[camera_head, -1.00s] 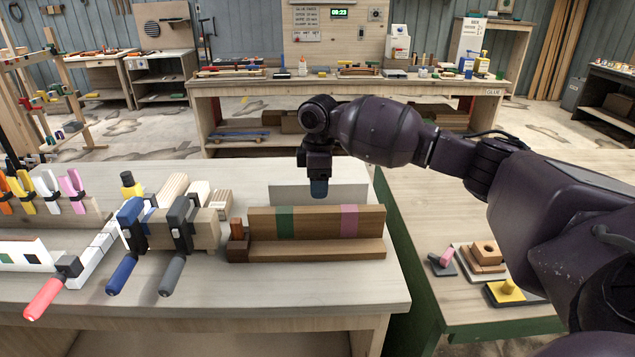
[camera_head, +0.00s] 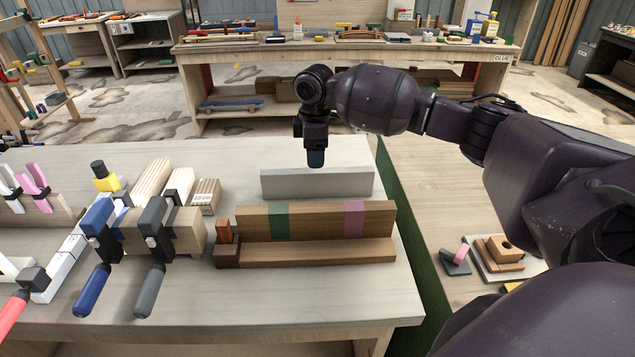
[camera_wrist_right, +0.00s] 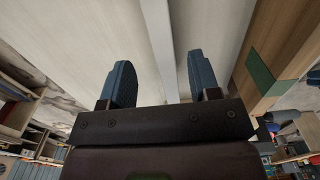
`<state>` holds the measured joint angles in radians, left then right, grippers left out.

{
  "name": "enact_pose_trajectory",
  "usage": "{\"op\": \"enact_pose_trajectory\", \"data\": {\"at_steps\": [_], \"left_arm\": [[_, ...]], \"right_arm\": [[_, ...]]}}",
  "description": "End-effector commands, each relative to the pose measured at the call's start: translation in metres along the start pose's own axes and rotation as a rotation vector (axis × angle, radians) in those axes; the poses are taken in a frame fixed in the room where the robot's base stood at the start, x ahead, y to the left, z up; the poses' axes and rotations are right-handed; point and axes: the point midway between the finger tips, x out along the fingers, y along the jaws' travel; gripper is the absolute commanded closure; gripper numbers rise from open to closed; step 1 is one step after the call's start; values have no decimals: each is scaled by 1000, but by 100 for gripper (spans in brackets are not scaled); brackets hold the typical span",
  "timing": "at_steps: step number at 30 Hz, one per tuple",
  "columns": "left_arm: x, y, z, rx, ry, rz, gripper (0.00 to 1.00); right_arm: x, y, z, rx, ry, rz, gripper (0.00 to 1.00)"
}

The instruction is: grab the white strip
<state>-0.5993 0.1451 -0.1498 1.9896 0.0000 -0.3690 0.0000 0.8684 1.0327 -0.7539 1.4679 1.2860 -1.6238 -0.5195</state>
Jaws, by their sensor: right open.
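The white strip (camera_head: 345,183) stands on edge on the pale workbench, behind a brown wooden block. In the right wrist view it runs as a thin pale bar (camera_wrist_right: 160,35) in line with the gap between the fingers. My right gripper (camera_head: 316,160) is over the strip's top edge, near its middle in the head view. In the right wrist view its blue fingers (camera_wrist_right: 162,80) are apart and empty, and the strip lies beyond them. Whether the tips reach the strip's sides is unclear. My left gripper is not in view.
The brown block (camera_head: 318,222) with green and pink bands stands in front of the strip. Blue and grey clamps (camera_head: 140,230) hold wooden pieces to the left. A second table (camera_head: 460,185) is at the right. Bare bench top lies behind the strip.

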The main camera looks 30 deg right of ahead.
Motion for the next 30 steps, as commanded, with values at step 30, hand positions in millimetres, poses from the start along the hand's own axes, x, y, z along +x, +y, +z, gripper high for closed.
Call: {"op": "enact_pose_trajectory", "data": {"at_steps": [30], "left_arm": [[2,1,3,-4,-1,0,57]], "right_arm": [[80,-4,6,0,0,-1,48]]}}
